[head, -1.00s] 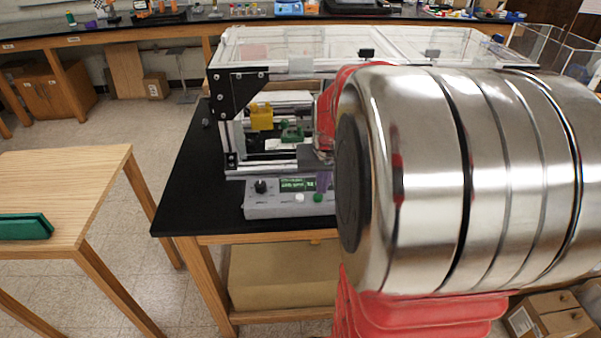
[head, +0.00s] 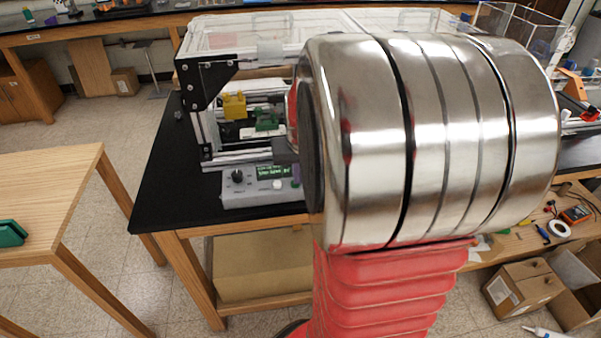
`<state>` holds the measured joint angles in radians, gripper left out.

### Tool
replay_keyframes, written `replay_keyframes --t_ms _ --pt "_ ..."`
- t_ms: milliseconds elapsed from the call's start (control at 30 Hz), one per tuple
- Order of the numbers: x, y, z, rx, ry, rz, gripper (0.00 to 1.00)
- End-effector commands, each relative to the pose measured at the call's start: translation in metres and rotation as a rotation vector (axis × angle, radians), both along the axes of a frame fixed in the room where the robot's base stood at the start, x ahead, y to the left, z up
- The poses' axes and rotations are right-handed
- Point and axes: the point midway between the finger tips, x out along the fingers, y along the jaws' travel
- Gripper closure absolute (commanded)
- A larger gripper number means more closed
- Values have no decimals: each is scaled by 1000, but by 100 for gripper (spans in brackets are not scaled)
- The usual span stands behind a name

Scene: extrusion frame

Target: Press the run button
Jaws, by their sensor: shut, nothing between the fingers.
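A grey control box (head: 250,200) sits on the front edge of the black bench top, below the clear-walled machine. It has a black knob (head: 238,176), a lit green display (head: 268,173), a white button (head: 277,185) and a green button (head: 296,184) at its right end; labels are too small to read. My gripper (head: 296,173) shows only as a grey part and a purple tip beside the display, by the green button. Its fingers are mostly hidden behind my large metal arm link. It is shut and empty; contact with the button cannot be told.
The extrusion-frame machine (head: 196,110) stands behind the box, with a yellow block (head: 234,106) and a green part (head: 267,121) inside. A wooden table (head: 60,190) with a green object (head: 11,233) is at left. Open floor lies between table and bench. Cardboard boxes (head: 520,290) stand lower right.

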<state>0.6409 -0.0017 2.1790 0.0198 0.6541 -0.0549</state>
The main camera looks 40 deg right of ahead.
Motion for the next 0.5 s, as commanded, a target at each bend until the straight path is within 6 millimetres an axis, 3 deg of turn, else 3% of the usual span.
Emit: replay_keyframes --t_ms 33,167,333,500 --pt "-6 4 -16 18 26 0 100" --pt "-6 4 -13 16 24 1 100" --pt "-6 4 2 13 18 2 100" --pt "-5 3 30 3 3 2 100"
